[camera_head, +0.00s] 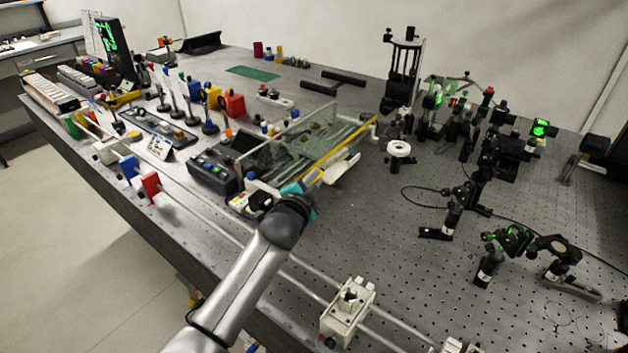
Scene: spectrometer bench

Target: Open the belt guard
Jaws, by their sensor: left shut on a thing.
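The belt guard (296,136) is a clear panel with a yellow edge strip, over a long, low unit near the middle of the bench. I cannot tell clearly how far it is raised. My left gripper (318,180) is at the near end of the yellow edge, shut on the guard there. Its dark wrist and teal and pale parts hide the contact and the fingertips. My right gripper is not in view.
A dark control box (214,172) stands just left of the guard. Rails with a white carriage (347,311) run along the front edge. Optical mounts and a white ring stand (398,149) are to the right. Perforated bench top between is free.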

